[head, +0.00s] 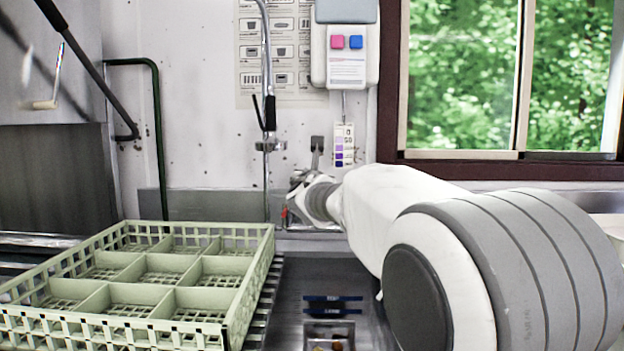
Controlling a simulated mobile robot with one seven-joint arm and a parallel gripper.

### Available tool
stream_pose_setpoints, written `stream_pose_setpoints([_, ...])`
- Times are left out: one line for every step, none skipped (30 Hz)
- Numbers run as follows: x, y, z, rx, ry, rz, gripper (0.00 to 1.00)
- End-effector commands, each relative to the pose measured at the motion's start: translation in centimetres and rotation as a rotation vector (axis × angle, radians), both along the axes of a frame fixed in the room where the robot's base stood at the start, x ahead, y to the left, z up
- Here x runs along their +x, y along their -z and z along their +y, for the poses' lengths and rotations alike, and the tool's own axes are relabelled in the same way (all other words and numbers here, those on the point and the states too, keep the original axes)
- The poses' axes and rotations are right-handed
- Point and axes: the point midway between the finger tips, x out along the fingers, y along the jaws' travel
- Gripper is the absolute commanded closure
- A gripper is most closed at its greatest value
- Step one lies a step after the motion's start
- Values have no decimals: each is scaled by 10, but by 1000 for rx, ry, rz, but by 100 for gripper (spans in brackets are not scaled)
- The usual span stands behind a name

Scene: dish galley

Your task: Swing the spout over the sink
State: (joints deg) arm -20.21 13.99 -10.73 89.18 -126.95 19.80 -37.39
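My arm reaches from the right toward the wall, and my gripper (297,203) is at its far end, near the tap fittings behind the sink area. The fingers are small and partly hidden by my wrist, so I cannot tell whether they are open or touch anything. A tall metal riser pipe with a dark-handled sprayer (269,112) stands against the wall, just left of my gripper. I cannot make out the spout clearly; it may be hidden by my gripper. A dark steel sink area (295,290) lies below my wrist, its right side hidden by my arm.
A pale green dish rack (233,290) with compartments fills the lower left. A small tray (333,336) with scraps sits at bottom centre. A dispenser (346,50) hangs on the wall. A dark green pipe (157,130) stands at left; a window (462,80) is at right.

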Motion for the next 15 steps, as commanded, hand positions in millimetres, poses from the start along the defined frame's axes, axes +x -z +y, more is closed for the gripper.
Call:
stream_pose_setpoints([0, 1, -4, 1, 6, 1, 100])
stream_pose_setpoints([0, 1, -4, 1, 6, 1, 100])
stream_pose_setpoints([0, 1, -4, 1, 6, 1, 100])
stream_pose_setpoints([0, 1, -5, 1, 6, 1, 100])
stream_pose_setpoints([0, 1, -5, 1, 6, 1, 100])
stream_pose_setpoints([0, 1, -5, 1, 6, 1, 100])
stream_pose_setpoints([0, 1, -5, 0, 7, 1, 100])
stream_pose_setpoints([0, 1, -6, 0, 7, 1, 100])
stream_pose_setpoints([0, 1, -6, 0, 7, 0, 100])
stream_pose_setpoints([0, 1, -6, 0, 8, 1, 100])
stream_pose_setpoints([0, 1, -6, 0, 8, 1, 100])
stream_pose_setpoints([0, 1, -6, 0, 8, 1, 100])
stream_pose_setpoints([0, 1, -6, 0, 9, 1, 100])
stream_pose_setpoints([0, 1, -7, 0, 9, 1, 100])
stream_pose_setpoints([0, 1, -7, 0, 9, 1, 67])
